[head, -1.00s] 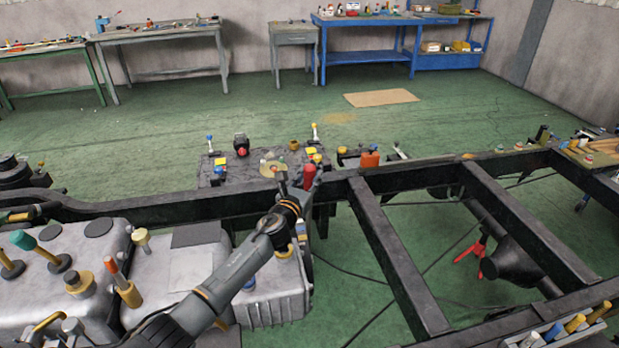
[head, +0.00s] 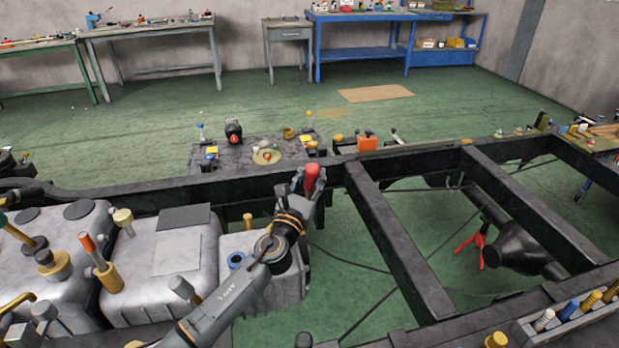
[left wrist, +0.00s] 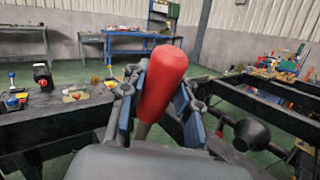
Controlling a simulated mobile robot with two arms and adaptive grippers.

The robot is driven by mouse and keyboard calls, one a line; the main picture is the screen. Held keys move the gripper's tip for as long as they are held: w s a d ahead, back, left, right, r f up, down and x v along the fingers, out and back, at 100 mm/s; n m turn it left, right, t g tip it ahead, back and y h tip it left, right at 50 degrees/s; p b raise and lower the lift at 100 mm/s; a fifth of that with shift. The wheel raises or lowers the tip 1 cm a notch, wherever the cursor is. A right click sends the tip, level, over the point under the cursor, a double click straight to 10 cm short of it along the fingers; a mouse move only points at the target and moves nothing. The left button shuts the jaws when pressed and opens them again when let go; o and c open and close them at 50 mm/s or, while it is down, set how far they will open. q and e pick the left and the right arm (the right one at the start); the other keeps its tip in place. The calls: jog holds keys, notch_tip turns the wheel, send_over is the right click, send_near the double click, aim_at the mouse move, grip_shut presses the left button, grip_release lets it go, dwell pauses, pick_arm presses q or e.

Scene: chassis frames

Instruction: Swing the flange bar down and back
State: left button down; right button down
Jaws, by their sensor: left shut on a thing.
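My left gripper (head: 306,184) is shut on the handle. Its two fingers (left wrist: 157,103) lie on either side of it in the left wrist view. The bar's lower end is hidden behind my gripper. My right gripper is not in view.
The black chassis rail (head: 420,162) runs behind the handle, with a cross member (head: 395,245) to the right. A stone-like block (head: 240,158) with small coloured parts lies beyond. Grey tanks (head: 165,255) with upright handles stand at left. Open floor shows between the frame members.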

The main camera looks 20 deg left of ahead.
pick_arm(q)
jog(key=shift+s+f, duration=0.1)
jog(key=shift+f, duration=0.05)
jog(key=c, duration=1)
grip_release()
jog(key=shift+a, duration=0.1)
jog(key=v, duration=1.2)
